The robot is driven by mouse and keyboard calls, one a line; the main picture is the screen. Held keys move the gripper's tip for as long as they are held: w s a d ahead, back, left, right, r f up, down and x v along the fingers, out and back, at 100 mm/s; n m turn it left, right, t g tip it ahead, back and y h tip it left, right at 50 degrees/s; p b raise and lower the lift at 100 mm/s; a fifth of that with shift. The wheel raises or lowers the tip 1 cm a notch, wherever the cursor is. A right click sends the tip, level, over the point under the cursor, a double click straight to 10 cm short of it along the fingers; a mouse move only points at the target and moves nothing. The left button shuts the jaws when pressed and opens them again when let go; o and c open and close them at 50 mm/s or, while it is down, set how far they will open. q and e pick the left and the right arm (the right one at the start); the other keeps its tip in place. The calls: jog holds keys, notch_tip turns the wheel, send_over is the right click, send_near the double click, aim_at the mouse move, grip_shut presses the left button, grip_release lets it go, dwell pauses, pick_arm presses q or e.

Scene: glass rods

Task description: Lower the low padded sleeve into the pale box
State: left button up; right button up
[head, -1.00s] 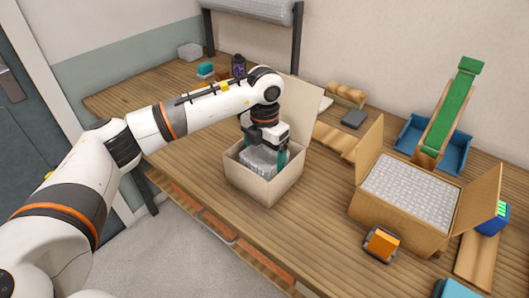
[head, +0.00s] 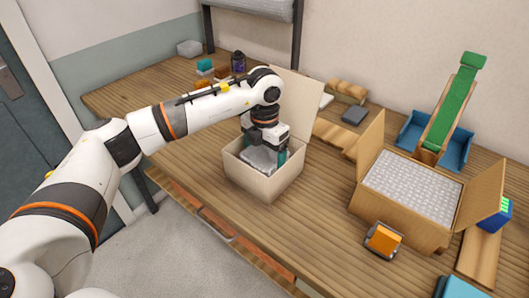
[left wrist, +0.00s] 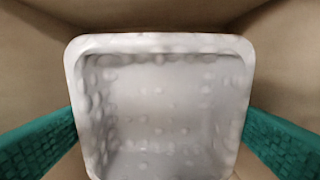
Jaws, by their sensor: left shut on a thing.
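The low padded sleeve (head: 257,158) is a grey-white, bubble-textured piece inside the mouth of the pale box (head: 262,182). In the left wrist view the sleeve (left wrist: 160,110) fills the middle, with a raised rim around a sunken centre. My left gripper (head: 264,153) points down into the box and is shut on the sleeve, its teal fingers on either side of it. The pale box walls show around the sleeve in the wrist view. The sleeve's underside and the box floor are hidden. My right gripper is not in view.
The pale box's raised lid (head: 305,100) stands behind the gripper. A larger brown box (head: 397,212) of pale packing material stands to the right with its flaps open. An orange object (head: 383,240) sits in front of it. Bare table lies between the boxes.

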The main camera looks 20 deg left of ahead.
aim_at(265, 162)
pick_arm(q)
jog(key=shift+f+b, duration=1.15)
jog(key=shift+f, duration=0.5)
dwell(0.5)
